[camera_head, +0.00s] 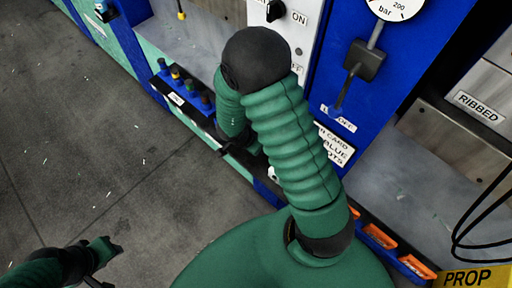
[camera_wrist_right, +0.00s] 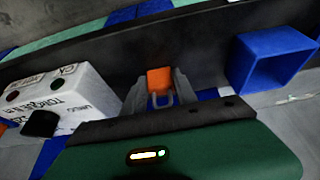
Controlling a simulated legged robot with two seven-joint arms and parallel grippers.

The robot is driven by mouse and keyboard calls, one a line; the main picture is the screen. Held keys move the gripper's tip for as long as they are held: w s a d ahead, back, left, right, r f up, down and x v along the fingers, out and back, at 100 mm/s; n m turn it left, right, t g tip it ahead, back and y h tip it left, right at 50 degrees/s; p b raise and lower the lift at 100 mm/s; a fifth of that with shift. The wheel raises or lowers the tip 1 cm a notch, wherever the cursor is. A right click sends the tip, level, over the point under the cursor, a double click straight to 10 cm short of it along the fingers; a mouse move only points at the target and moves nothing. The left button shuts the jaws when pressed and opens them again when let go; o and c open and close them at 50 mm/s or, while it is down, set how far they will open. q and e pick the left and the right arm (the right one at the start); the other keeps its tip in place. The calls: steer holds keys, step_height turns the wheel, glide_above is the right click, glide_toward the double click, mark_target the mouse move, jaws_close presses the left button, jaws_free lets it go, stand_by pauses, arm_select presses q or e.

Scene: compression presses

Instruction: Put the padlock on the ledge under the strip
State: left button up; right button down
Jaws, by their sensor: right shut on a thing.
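The padlock (camera_wrist_right: 159,79) has an orange body and a grey shackle and shows in the right wrist view. My right gripper (camera_wrist_right: 160,92) is shut on it, with one grey finger on each side. A long dark ledge-like surface (camera_wrist_right: 105,62) runs behind the padlock; whether they touch I cannot tell. I cannot make out which strip the task means. In the head view my right arm hides the padlock and most of the right gripper. My left gripper (camera_head: 98,280) is at the bottom left over the floor, partly cut off, and its jaws are unclear.
An open blue bin (camera_wrist_right: 270,62) is right of the padlock and a white lettered box (camera_wrist_right: 62,100) is left. The head view shows a blue press panel (camera_head: 345,110), small bottles (camera_head: 180,82) on a shelf, and orange trays (camera_head: 380,237). Floor at left is clear.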

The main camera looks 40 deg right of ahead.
steer(key=shift+a+r, duration=0.1)
steer(key=c, duration=1)
jaws_free()
steer(key=shift+o, duration=0.2)
steer(key=p+v, duration=0.6)
steer(key=v, duration=0.6)
steer(key=w+a+r+n+t+y, duration=0.4)
steer(key=w+a+r+n+t, duration=0.25)
steer(key=w+n, duration=0.2)
steer(key=s+a+n+g, duration=0.1)
steer(key=s+n+g, duration=0.3)
steer(key=s+n, duration=0.4)
steer(key=s, duration=0.3)
steer(key=shift+s+y, duration=0.25)
steer(key=shift+y, duration=0.05)
